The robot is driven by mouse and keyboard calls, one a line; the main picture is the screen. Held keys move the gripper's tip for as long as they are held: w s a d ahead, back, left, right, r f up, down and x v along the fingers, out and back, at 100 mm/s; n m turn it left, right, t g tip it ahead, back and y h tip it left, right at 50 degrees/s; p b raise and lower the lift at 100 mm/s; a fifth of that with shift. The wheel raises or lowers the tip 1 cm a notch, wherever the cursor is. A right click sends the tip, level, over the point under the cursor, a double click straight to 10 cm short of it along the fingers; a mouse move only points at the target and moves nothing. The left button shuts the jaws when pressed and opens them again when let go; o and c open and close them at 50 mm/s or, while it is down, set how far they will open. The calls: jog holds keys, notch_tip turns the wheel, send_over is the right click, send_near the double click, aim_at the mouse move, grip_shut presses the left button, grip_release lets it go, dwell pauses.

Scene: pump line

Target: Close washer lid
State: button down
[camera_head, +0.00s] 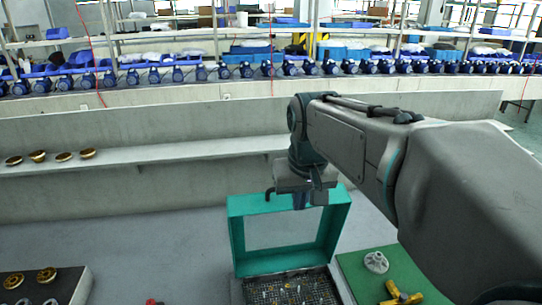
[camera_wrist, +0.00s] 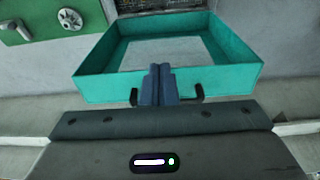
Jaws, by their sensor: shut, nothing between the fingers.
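The washer lid (camera_head: 237,235) is a teal, box-like frame with a pale window, standing raised at the back of the washer basket (camera_head: 290,287). The basket is dark mesh with small parts in it. In the wrist view the lid (camera_wrist: 100,88) is seen from its top edge, with a black handle (camera_wrist: 193,95) partly hidden behind my fingers. My gripper (camera_head: 304,203) is at the lid's top edge, right of centre in the head view. Its fingers (camera_wrist: 158,70) are shut and empty and overlap the edge in the wrist view. I cannot tell whether they touch it.
A green mat (camera_head: 350,272) with a grey wheel-like part (camera_head: 376,262) and brass parts (camera_head: 402,295) lies right of the basket. A dark tray (camera_head: 70,284) with brass parts is at the lower left. A pale ledge (camera_head: 190,150) with several brass pieces runs behind the lid.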

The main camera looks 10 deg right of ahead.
jog(key=w+r+p, duration=0.2)
jog(key=w+r, duration=0.7)
jog(key=f, duration=0.2)
jog(key=f+p, duration=0.1)
jog(key=f, duration=0.2)
jog(key=f+p, duration=0.1)
jog(key=f, duration=0.2)
jog(key=shift+s+a+f, duration=0.25)
jog(key=shift+a, duration=0.05)
jog(key=shift+s+f, duration=0.1)
jog(key=shift+s, duration=0.1)
jog(key=shift+d+f, duration=0.1)
jog(key=shift+f, duration=0.05)
